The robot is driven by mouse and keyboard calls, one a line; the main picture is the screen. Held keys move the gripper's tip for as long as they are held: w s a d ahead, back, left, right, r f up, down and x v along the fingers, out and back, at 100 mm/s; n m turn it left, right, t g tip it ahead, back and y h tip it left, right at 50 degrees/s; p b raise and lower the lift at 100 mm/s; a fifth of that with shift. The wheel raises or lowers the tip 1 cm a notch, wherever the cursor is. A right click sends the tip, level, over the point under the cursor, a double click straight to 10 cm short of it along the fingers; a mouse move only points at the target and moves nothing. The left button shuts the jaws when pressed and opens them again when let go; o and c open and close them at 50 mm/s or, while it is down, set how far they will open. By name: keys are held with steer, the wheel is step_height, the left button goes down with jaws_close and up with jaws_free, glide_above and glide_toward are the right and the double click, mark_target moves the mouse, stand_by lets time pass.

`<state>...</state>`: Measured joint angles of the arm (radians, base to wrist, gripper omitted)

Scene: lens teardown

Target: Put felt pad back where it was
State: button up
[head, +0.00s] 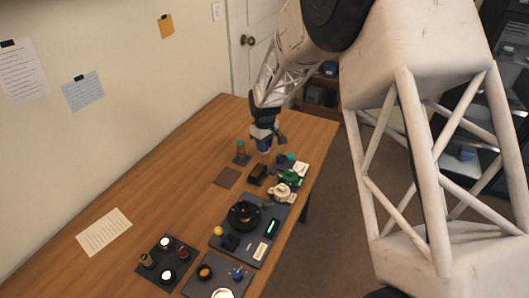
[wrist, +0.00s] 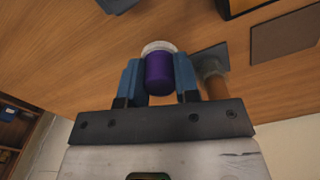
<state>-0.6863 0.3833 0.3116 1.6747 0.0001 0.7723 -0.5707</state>
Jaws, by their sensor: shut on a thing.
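My gripper (head: 266,136) is above the far part of the wooden table. In the wrist view my gripper (wrist: 158,80) has its two blue fingers on either side of a purple cylinder (wrist: 159,74) with a whitish rim. The cylinder also shows as a small blue-purple shape in the head view (head: 263,147), above the table. A flat brown square (head: 227,177) lies on the table, left of and nearer than the gripper, and shows at the upper right of the wrist view (wrist: 284,35). I cannot tell for certain which thing is the felt pad.
A brown-and-teal bottle (head: 241,149) stands on a small grey pad left of my gripper. A black block (head: 258,173), a green item (head: 293,178) and a cream item (head: 283,193) crowd the right edge. Dark trays (head: 272,251) with parts are nearer. The table's left side is mostly clear.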

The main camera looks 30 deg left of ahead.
steer(key=shift+f, duration=0.1)
steer(key=shift+f, duration=1.75)
steer(key=shift+f, duration=0.1)
steer(key=o, duration=0.9)
step_height(320, 180, up, 12)
steer(key=shift+r, duration=0.1)
stand_by(0.4)
